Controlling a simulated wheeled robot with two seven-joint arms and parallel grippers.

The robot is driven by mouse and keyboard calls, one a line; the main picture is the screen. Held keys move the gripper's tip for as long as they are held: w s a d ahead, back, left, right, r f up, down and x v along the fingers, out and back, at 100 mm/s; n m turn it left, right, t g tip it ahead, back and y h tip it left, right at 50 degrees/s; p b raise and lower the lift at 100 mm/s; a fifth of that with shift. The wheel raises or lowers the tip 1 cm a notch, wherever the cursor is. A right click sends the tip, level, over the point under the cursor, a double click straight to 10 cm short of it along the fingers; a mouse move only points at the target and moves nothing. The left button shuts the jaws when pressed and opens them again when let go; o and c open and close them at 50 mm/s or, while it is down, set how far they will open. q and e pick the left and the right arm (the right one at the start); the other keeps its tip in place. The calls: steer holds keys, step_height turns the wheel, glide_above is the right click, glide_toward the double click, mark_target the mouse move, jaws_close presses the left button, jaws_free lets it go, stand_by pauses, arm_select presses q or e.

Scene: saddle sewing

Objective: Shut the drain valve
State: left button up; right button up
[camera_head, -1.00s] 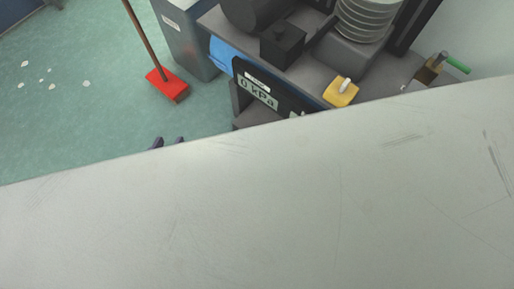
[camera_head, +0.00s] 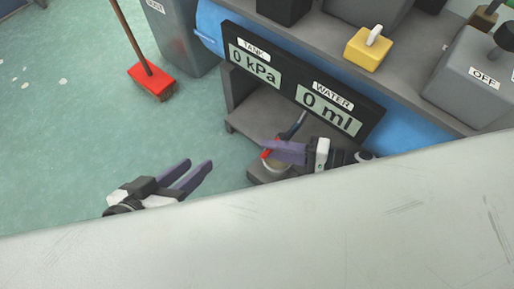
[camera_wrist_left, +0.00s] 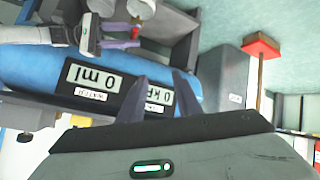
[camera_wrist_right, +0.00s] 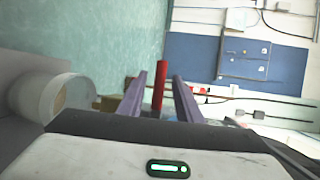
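The drain valve's red handle (camera_head: 267,154) shows low under the machine's display panel, beside my right gripper (camera_head: 270,151). In the right wrist view the red handle (camera_wrist_right: 159,86) stands upright between the two purple fingers of my right gripper (camera_wrist_right: 158,100), with gaps on both sides. That gripper is open around it, and the valve body is hidden. My left gripper (camera_head: 205,166) is open and empty over the floor, left of the machine. The left wrist view also shows its spread fingers (camera_wrist_left: 160,85).
The display panel (camera_head: 300,82) reads TANK 0 kPa and WATER 0 ml. A pale cup (camera_wrist_right: 62,97) stands close to the right gripper. A red broom (camera_head: 152,80) and grey bin (camera_head: 180,35) stand at left. A large pale surface (camera_head: 250,235) fills the foreground.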

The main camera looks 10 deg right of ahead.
steer(key=b+x, duration=0.1)
steer(key=x, duration=0.4)
steer(key=shift+a, duration=0.1)
jaws_close()
